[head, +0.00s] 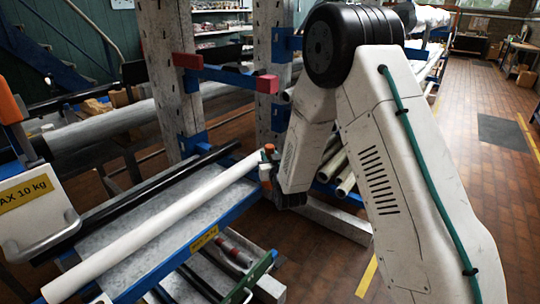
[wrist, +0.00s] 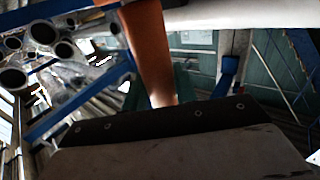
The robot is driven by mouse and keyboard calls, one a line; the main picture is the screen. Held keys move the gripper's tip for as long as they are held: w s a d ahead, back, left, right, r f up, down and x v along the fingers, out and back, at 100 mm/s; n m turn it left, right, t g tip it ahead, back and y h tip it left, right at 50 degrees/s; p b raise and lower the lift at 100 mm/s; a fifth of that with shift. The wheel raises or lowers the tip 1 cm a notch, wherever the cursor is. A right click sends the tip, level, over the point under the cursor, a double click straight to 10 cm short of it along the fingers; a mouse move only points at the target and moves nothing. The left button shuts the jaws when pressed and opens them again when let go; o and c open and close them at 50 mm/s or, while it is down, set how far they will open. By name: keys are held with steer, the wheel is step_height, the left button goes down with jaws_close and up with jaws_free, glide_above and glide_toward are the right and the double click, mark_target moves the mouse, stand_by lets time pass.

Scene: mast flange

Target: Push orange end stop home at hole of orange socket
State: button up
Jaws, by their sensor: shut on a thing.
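The orange end stop (wrist: 148,45) is a smooth orange rod in the wrist view, running from the top edge down between the green fingers of my gripper (wrist: 160,92). My gripper is shut on it. In the head view a small orange piece (head: 269,148) shows above my gripper (head: 268,170), beside the far end of the white tube. I cannot clearly make out the orange socket or its hole; my gripper and wrist cover that spot. Whether the stop touches the socket cannot be told.
A long white tube (head: 150,226) and a black tube (head: 95,216) lie on the rack with its blue front beam (head: 190,245). Grey uprights (head: 172,80) with red-tipped blue arms stand behind. Several open-ended pipes (wrist: 42,32) show left in the wrist view.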

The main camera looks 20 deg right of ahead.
steer(key=shift+f, duration=0.1)
steer(key=o, duration=1.1)
steer(key=shift+s+a, duration=0.1)
steer(key=shift+s, duration=3.8)
steer(key=shift+f, duration=0.1)
